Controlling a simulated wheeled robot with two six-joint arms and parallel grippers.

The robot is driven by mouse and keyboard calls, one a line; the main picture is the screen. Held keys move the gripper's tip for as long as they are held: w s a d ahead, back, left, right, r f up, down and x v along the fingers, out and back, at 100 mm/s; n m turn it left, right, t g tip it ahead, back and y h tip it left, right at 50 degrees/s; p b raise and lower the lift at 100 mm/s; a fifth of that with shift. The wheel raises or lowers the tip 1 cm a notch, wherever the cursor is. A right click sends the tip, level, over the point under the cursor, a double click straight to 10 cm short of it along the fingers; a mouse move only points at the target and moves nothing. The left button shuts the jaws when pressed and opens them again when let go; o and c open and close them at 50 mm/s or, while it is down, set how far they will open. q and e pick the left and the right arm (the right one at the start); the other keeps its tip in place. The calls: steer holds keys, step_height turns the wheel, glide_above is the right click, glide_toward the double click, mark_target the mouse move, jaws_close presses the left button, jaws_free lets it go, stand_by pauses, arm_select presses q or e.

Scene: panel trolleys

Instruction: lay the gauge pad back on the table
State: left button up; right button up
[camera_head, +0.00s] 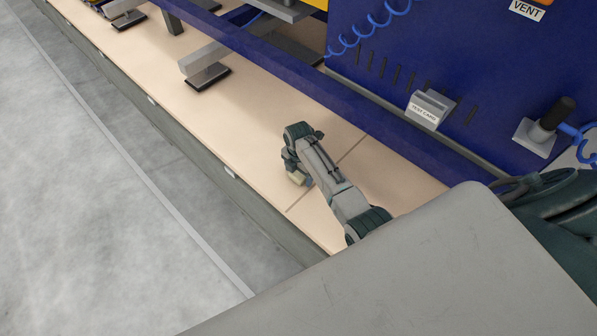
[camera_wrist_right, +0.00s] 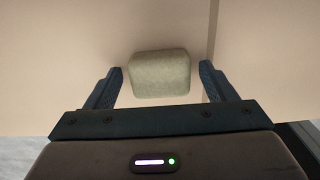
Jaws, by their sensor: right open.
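The gauge pad, a small pale grey-beige block (camera_wrist_right: 160,75), rests on the beige tabletop (camera_head: 250,117). In the right wrist view it sits between and just ahead of the two blue fingers of my right gripper (camera_wrist_right: 162,84), with a gap on each side. In the head view my right gripper (camera_head: 297,177) is low over the table, and only part of the pad (camera_head: 297,178) shows beneath it. My right gripper is open and empty. My left gripper is not in view.
A dark blue rail (camera_head: 290,82) runs along the table's back, before a blue panel (camera_head: 475,60) with a card holder (camera_head: 430,108) and a plugged hose. Grey blocks on black bases (camera_head: 207,76) stand further along the table. Bare tabletop lies left of my right gripper.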

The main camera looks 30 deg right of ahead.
mark_target(298, 173)
step_height(298, 173, up, 12)
steer(key=b, duration=0.1)
steer(key=shift+r+b, duration=0.15)
steer(key=shift+b, duration=0.2)
stand_by(0.5)
